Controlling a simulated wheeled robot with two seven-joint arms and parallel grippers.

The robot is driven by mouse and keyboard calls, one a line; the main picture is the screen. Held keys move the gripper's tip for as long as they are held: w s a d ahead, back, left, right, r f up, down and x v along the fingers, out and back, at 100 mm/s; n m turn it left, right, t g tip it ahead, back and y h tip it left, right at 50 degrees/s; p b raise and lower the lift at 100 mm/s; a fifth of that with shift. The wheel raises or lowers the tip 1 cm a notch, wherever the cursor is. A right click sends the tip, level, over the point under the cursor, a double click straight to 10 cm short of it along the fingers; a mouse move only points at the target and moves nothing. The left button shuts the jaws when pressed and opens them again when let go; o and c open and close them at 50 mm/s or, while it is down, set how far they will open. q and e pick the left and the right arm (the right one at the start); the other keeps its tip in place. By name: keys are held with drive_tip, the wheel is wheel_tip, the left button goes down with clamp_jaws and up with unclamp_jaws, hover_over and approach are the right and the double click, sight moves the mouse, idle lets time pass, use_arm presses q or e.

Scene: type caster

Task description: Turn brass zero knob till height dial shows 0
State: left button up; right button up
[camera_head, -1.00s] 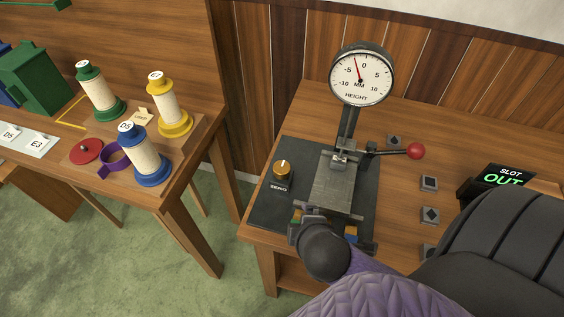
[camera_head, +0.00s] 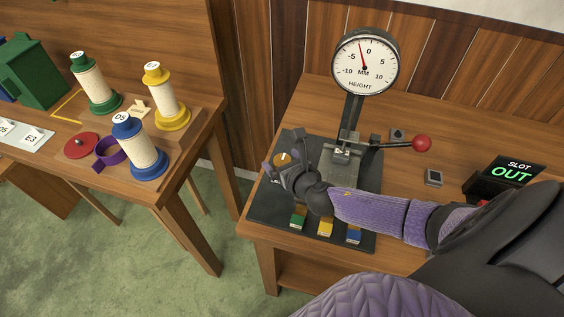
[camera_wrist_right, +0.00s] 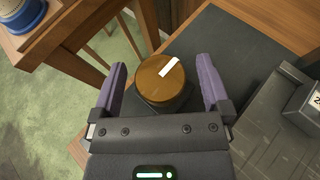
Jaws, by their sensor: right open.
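The brass zero knob (camera_wrist_right: 163,84) with a white pointer mark sits between the spread fingers of my right gripper (camera_wrist_right: 162,68) in the wrist view, with a gap on each side. The mark points to the upper right there. In the head view the knob (camera_head: 284,158) is partly hidden by my right gripper (camera_head: 284,168), which is open at it. The height dial (camera_head: 365,62) stands on a post behind; its red needle points up and slightly left, between -5 and 0. The ZERO label is mostly hidden. My left gripper is not in view.
A lever with a red ball (camera_head: 422,143) sticks out right of the gauge. Green, yellow (camera_head: 325,227) and blue blocks lie at the mat's front. Spools (camera_head: 137,148) stand on the left table, across a floor gap.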

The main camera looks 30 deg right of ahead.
drive_tip(key=shift+w, duration=0.1)
drive_tip(key=c, duration=1.3)
drive_tip(key=shift+a+r+m+g+h+p, duration=0.15)
drive_tip(key=shift+m+g+h+p, duration=0.25)
drive_tip(key=shift+m+h+p, duration=1.05)
drive_tip(key=m+g+h, duration=0.1)
drive_tip(key=m+h, duration=0.2)
drive_tip(key=m+g+h, duration=0.2)
drive_tip(key=shift+f+m+h, duration=0.2)
drive_tip(key=shift+m+h, duration=0.05)
drive_tip(key=shift+h, duration=0.1)
drive_tip(key=shift+m+g+h+b, duration=0.75)
drive_tip(key=shift+m+g+h, duration=0.55)
drive_tip(key=shift+m+g, duration=0.4)
drive_tip(key=o, duration=1.3)
